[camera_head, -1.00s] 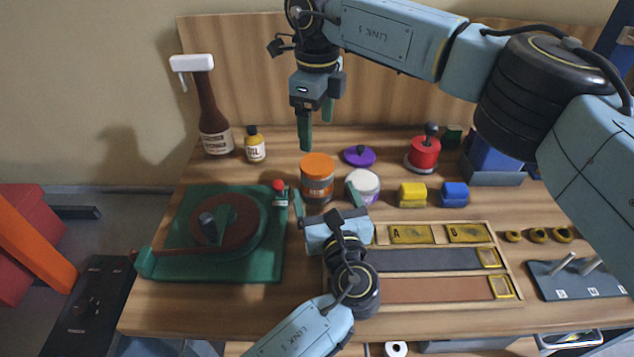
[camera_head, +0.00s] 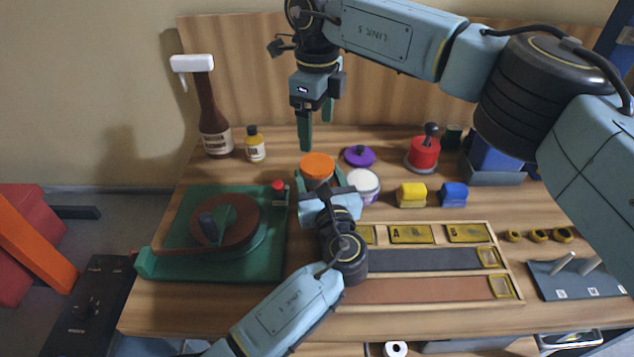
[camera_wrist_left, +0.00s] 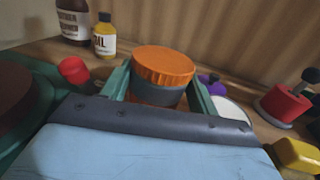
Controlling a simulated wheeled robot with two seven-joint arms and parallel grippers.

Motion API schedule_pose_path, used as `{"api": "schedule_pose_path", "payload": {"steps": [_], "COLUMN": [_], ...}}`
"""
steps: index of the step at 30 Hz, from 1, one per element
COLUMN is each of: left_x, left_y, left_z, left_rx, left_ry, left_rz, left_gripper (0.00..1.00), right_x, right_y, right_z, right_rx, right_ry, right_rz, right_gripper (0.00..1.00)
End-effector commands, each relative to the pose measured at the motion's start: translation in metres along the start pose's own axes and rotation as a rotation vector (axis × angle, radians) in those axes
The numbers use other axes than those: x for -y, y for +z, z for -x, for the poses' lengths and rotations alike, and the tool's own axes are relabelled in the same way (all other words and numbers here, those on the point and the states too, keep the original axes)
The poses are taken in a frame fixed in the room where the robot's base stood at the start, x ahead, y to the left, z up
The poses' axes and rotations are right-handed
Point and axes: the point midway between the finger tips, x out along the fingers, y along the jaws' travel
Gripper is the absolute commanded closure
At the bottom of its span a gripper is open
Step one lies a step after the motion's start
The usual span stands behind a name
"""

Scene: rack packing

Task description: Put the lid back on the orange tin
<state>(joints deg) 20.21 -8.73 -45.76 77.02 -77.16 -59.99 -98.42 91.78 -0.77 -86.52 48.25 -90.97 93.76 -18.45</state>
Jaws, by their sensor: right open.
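The orange tin (camera_head: 317,182) stands upright on the table, with a ribbed orange lid (camera_head: 317,165) on its top. The lid also shows in the left wrist view (camera_wrist_left: 164,66), above the tin's grey band (camera_wrist_left: 158,94); I cannot tell how tightly it sits. My left gripper (camera_head: 324,184) is low at the tin's near side, its green fingers apart on either side of the tin. Contact is not clear, and the hand hides the tin's lower part. My right gripper (camera_head: 316,122) is open and empty, above and behind the tin.
A white-topped purple tin (camera_head: 363,185) stands close at the right, and a purple knobbed disc (camera_head: 359,156) lies behind it. A green turntable (camera_head: 272,258) is at the left. Bottles (camera_head: 255,146) stand behind, and yellow (camera_head: 411,195) and blue blocks (camera_head: 454,195) lie to the right.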

Motion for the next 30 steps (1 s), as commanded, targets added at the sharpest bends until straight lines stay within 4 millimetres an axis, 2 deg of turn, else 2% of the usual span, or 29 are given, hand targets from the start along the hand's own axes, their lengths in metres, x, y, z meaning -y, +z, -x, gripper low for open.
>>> {"api": "schedule_pose_path", "payload": {"steps": [2,12,17,30], "left_x": [0.0001,0.0000,0.0000,0.0000], "left_y": [-0.0001,-0.0002,-0.0003,-0.0005], "left_z": [0.0002,0.0003,0.0003,0.0004], "left_rx": [0.000,0.000,0.000,-0.001], "left_ry": [0.000,0.000,0.000,0.000], "left_rz": [0.000,0.000,0.000,-0.001], "left_gripper": [0.55,0.99,1.00,1.00], "right_x": [0.0000,0.0000,-0.0002,-0.0007], "right_y": [0.0000,0.0000,0.0001,0.0006], "right_z": [0.0000,0.0000,-0.0002,0.0010], "right_rx": [0.000,0.000,-0.001,0.001], "right_ry": [0.000,0.000,0.000,0.000], "right_rz": [0.000,0.020,0.166,0.968], "right_gripper": [0.20,0.20,0.20,0.20]}}
